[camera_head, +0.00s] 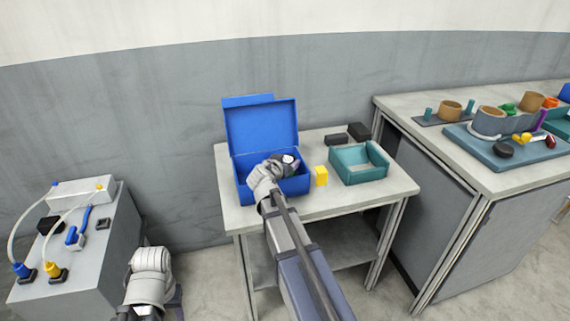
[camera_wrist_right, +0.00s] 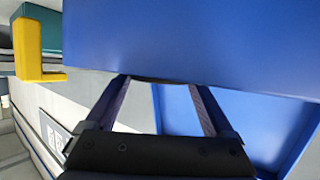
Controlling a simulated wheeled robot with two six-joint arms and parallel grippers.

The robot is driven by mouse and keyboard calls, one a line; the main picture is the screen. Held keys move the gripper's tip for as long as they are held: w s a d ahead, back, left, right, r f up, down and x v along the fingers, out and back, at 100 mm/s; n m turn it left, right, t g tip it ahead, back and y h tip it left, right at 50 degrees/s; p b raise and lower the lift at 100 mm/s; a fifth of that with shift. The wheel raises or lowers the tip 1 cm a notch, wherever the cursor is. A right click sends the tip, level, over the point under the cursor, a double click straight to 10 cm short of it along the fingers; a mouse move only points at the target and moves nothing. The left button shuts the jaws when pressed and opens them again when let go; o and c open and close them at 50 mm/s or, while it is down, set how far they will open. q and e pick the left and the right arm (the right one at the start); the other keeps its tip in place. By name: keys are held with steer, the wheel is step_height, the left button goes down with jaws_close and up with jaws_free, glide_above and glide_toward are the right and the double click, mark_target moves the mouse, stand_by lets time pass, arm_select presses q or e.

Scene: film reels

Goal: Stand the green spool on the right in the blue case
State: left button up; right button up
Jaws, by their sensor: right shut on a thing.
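The blue case (camera_head: 240,188) stands on the small table with its lid up. My right gripper (camera_head: 289,161) is over the case opening, its wrist above the front wall. In the right wrist view the fingers (camera_wrist_right: 163,92) are apart and run behind a blue wall, with a dark edge between the tips. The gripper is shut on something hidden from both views. I cannot see a green spool in the case. A small green piece (camera_head: 507,108) lies on the far right counter, too small to identify. My left gripper (camera_head: 150,270) is low at the left, fingers unclear.
A yellow block (camera_head: 321,176) stands right of the case, and a teal open box (camera_head: 358,177) beyond it. Dark blocks (camera_head: 357,131) lie behind. The right counter (camera_head: 400,108) holds trays and several parts. A grey cabinet with cables (camera_head: 115,235) stands at the left.

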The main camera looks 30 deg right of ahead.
steer(key=shift+f+b, duration=0.6)
steer(key=shift+b, duration=0.05)
steer(key=o, duration=1.3)
steer(key=shift+o, duration=0.2)
steer(key=shift+r, duration=0.1)
steer(key=shift+r+p, duration=0.3)
steer(key=shift+p, duration=0.1)
steer(key=shift+r+p, duration=0.45)
steer(key=shift+p, duration=0.05)
steer(key=p+v, duration=0.4)
steer(key=v, duration=0.7)
steer(key=shift+s+a, duration=0.35)
steer(key=shift+f, duration=0.1)
